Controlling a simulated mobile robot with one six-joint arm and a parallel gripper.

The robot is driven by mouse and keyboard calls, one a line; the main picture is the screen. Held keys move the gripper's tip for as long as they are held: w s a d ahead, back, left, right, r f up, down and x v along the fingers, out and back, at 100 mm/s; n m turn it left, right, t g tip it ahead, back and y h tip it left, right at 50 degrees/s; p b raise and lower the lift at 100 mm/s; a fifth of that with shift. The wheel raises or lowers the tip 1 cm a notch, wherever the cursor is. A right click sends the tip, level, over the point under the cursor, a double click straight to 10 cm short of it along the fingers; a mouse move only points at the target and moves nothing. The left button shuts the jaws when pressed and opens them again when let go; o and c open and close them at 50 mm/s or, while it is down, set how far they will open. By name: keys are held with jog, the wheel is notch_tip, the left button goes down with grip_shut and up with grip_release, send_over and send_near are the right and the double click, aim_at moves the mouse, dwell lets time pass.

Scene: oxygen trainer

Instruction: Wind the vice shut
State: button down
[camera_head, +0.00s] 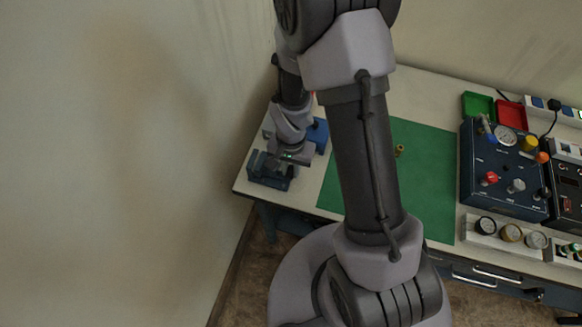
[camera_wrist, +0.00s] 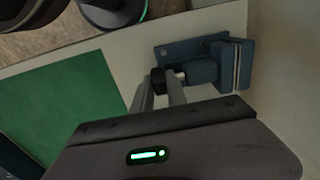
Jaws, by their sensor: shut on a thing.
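The blue-grey vice (camera_head: 266,182) sits at the left front corner of the bench. In the wrist view the vice (camera_wrist: 203,70) shows its base plate and its jaws (camera_wrist: 236,66), which look close together with pale faces; the exact gap is unclear. My gripper (camera_wrist: 160,88) has its two fingers at the screw end of the vice. It is shut on the vice handle, whose dark knob (camera_wrist: 158,80) shows at the fingertips. The rest of the handle is hidden by the fingers. In the head view my wrist hides part of the vice.
A green mat (camera_head: 410,150) covers the bench middle, with a small brass part (camera_head: 399,150) on it. A blue object (camera_head: 319,135) stands behind my gripper. The control panel (camera_head: 500,175), gauges (camera_head: 511,233) and red tray (camera_head: 511,114) are at right. A wall is left of the bench.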

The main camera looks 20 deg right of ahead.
jog(key=shift+r+p, duration=0.15)
jog(key=shift+p, duration=0.4)
jog(key=shift+d+g+y+p, duration=0.1)
jog(key=shift+g+y+p, duration=0.2)
jog(key=shift+g+p, duration=0.1)
jog(key=shift+w+g+y+p, duration=0.2)
jog(key=shift+g+y+p, duration=0.2)
jog(key=shift+g+p, duration=0.25)
jog(key=g+y, duration=0.2)
jog(key=g, duration=0.1)
jog(key=shift+w+d+f, duration=0.2)
jog(key=shift+f, duration=0.15)
jog(key=shift+w+d+f+g+y, duration=0.1)
jog(key=shift+f+g+y, duration=0.05)
jog(key=shift+g+y, duration=0.85)
jog(key=c, duration=1.3)
grip_release()
